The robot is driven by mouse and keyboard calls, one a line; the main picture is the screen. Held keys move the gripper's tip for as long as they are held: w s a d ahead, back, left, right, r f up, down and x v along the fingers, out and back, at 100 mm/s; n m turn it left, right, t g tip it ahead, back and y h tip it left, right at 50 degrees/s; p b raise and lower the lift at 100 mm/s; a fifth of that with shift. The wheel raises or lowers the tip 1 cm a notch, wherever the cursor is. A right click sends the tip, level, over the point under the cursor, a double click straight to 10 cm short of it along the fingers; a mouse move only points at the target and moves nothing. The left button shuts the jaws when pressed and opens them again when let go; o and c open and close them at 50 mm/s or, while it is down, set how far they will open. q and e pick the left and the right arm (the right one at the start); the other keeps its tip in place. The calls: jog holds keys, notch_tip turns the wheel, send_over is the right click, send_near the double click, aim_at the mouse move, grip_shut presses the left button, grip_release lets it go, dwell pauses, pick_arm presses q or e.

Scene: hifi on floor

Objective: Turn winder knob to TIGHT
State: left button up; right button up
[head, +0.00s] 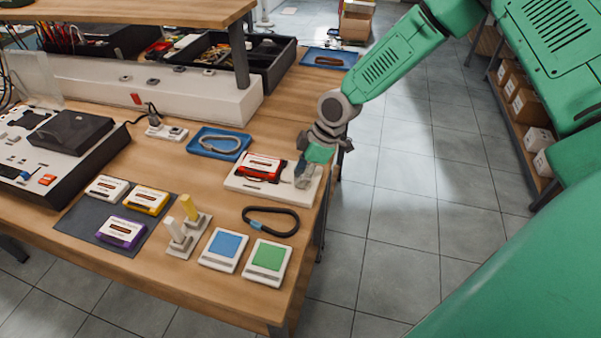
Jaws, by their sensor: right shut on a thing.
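A white winder base (237,184) lies near the right edge of the wooden workbench, with a red cassette (262,166) with a pale label on its left part. My right gripper (305,178) comes down from the upper right onto the right end of this base. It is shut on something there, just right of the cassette. The gripper covers the winder knob, so the knob's turn and any TIGHT marking cannot be read. My left gripper is not in view.
A blue tray with a grey cable (219,143) lies left of the winder. A black cable loop (271,221), blue pad (224,248) and green pad (268,261) lie in front. Several cassettes sit on a dark mat (80,218). Grey tiled floor is clear right of the bench.

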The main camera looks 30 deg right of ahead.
jog(key=shift+r, duration=0.1)
jog(key=m+t+p, duration=0.1)
jog(key=m, duration=0.2)
jog(key=shift+h, duration=0.4)
jog(key=m+t+h+p, duration=0.1)
jog(key=m, duration=0.2)
jog(key=shift+w+m, duration=0.1)
jog(key=shift+m, duration=0.3)
jog(key=m+h+p, duration=0.1)
jog(key=m, duration=0.3)
jog(key=shift+h, duration=0.4)
jog(key=m+h, duration=0.1)
jog(key=m, duration=0.3)
jog(key=shift+w+r+p, duration=0.1)
jog(key=shift+p, duration=0.3)
jog(key=shift+m+h, duration=0.3)
jog(key=shift+m, duration=0.1)
jog(key=o, duration=1.1)
jog(key=shift+o, duration=0.2)
